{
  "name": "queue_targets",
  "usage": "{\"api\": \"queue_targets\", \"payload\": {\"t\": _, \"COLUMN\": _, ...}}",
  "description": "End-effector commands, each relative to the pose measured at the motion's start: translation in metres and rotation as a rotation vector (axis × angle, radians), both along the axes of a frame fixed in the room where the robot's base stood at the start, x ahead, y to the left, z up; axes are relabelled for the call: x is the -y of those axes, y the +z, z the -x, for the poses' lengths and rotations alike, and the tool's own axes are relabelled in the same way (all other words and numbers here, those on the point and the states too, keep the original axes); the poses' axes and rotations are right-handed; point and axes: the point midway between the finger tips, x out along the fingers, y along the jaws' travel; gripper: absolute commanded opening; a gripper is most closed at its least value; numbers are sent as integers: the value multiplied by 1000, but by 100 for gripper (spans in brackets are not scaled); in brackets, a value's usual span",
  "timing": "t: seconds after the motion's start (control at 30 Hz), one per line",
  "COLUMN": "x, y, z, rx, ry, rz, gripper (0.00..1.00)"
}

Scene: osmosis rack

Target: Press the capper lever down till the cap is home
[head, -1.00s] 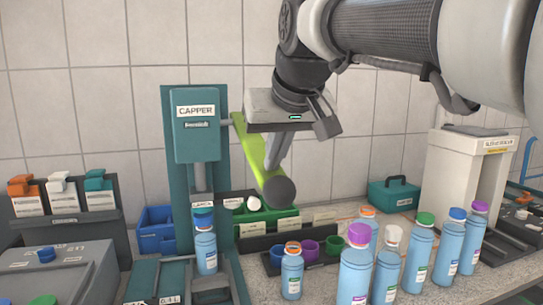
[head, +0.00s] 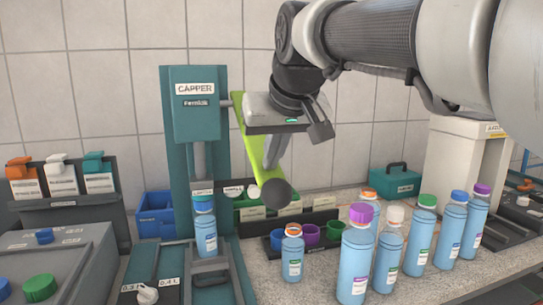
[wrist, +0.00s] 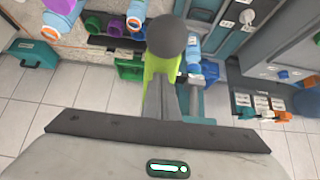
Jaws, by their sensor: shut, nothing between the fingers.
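The teal capper (head: 198,110) stands left of centre in the head view. A light blue bottle with a blue cap (head: 204,206) stands upright under its plunger; I cannot tell whether the cap is fully seated. The lime-green lever (head: 250,150) slopes down to the right and ends in a dark ball knob (head: 276,194). My gripper (head: 272,163) is shut and empty, its fingers pointing down at the lever just above the knob. In the wrist view my fingers (wrist: 163,98) overlap the green lever (wrist: 158,66) near the knob (wrist: 167,36); contact is not certain.
Several capped bottles (head: 388,250) stand at the right front. A blue bin (head: 155,222) is left of the capper, and a teal case (head: 395,184) stands at the back.

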Motion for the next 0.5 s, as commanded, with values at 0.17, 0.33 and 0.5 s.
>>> {"api": "queue_targets", "payload": {"t": 0.17, "x": 0, "y": 45, "z": -2, "rx": 3, "ry": 0, "rz": -1, "gripper": 0}}
{"api": "queue_targets", "payload": {"t": 0.33, "x": -1, "y": 80, "z": -3, "rx": 3, "ry": 0, "rz": -1, "gripper": 0}}
{"api": "queue_targets", "payload": {"t": 0.5, "x": -1, "y": 113, "z": -4, "rx": 2, "ry": 0, "rz": -1, "gripper": 0}}
